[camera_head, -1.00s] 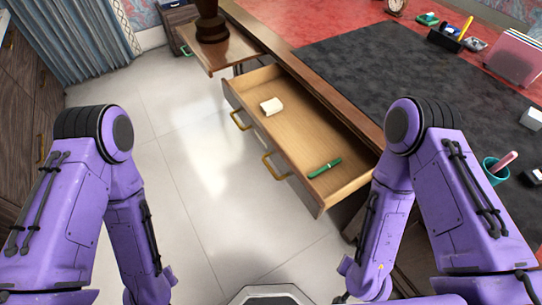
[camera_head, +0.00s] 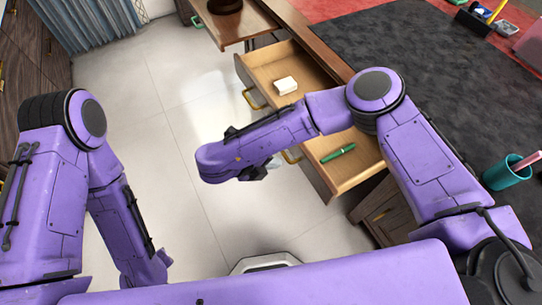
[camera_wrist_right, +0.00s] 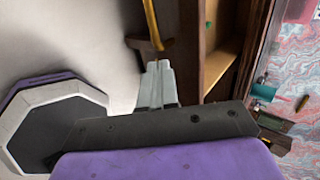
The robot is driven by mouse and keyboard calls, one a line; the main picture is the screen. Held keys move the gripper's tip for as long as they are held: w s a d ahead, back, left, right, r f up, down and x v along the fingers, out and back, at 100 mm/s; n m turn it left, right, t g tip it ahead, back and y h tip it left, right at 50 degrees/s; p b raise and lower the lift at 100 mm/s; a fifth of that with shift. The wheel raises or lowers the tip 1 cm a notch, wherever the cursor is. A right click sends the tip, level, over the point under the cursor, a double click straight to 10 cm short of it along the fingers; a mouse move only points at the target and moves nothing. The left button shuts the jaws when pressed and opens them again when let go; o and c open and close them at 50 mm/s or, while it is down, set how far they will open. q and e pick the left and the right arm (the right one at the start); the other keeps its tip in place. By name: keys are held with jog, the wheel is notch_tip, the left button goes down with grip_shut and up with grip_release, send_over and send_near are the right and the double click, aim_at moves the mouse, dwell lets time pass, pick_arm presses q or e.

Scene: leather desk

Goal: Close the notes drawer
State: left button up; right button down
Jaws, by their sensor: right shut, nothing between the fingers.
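The notes drawer (camera_head: 312,82) is pulled out from the desk. It is wooden, with a white block (camera_head: 285,85) and a green pen (camera_head: 338,153) inside. My right arm crosses over it and hides part of its front.
Another wooden surface (camera_head: 236,28) with a dark object on it juts out beyond the drawer. The desk top has a dark mat (camera_head: 440,85) and a teal cup (camera_head: 507,172) at the right. Pale tiled floor (camera_head: 170,110) is clear left of the drawer.

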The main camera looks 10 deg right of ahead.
aim_at(301, 157)
jog(key=x, duration=0.4)
jog(key=shift+d, duration=0.25)
jog(key=shift+w+d+r+p, duration=0.1)
jog(key=shift+w+d+p, duration=0.15)
jog(key=shift+d+p, duration=0.25)
jog(key=shift+w+d+r+p, duration=0.1)
jog(key=shift+w+d+p, duration=0.15)
jog(key=shift+d, duration=0.4)
jog(key=shift+w+d+f, duration=0.1)
jog(key=shift+w+d, duration=0.05)
jog(key=shift+d, duration=0.45)
